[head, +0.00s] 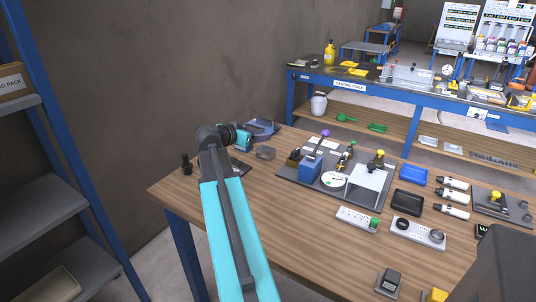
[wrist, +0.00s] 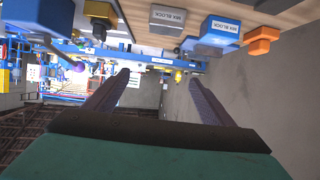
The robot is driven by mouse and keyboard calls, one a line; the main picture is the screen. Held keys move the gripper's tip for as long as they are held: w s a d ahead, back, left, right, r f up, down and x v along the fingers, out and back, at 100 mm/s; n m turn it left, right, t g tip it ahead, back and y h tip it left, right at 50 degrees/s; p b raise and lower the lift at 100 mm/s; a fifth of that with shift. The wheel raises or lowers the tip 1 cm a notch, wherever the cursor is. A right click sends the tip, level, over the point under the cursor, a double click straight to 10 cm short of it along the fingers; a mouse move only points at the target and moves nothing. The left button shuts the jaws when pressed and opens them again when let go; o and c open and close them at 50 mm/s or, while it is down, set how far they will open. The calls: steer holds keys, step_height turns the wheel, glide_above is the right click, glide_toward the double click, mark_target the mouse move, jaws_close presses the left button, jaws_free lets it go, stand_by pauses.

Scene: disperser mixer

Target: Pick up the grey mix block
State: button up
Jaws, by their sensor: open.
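The grey mix block (wrist: 167,18) has a white "MIX BLOCK" label and sits on the wooden table, which is at the top of the upside-down wrist view. In the head view the fingers are too small to make out.
A blue mix block (wrist: 213,36) and an orange block (wrist: 262,40) stand beside the grey one. The mixer station plate (head: 300,190) with a blue box is to the right. A dark wall is behind the table (head: 270,230), whose front left is clear.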

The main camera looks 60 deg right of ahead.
glide_toward(264, 149)
steer(key=shift+s+d+r+p, duration=0.1)
steer(key=shift+d+r+p, duration=0.3)
steer(key=shift+d+r, duration=0.45)
step_height(264, 149, down, 2)
steer(key=shift+a+f, duration=0.1)
steer(key=shift+p+x, duration=0.4)
steer(key=shift+x, duration=0.55)
steer(key=shift+d+f, duration=0.15)
steer(key=shift+d, duration=0.1)
steer(key=shift+p+x, duration=0.7)
steer(key=shift+x, duration=1.85)
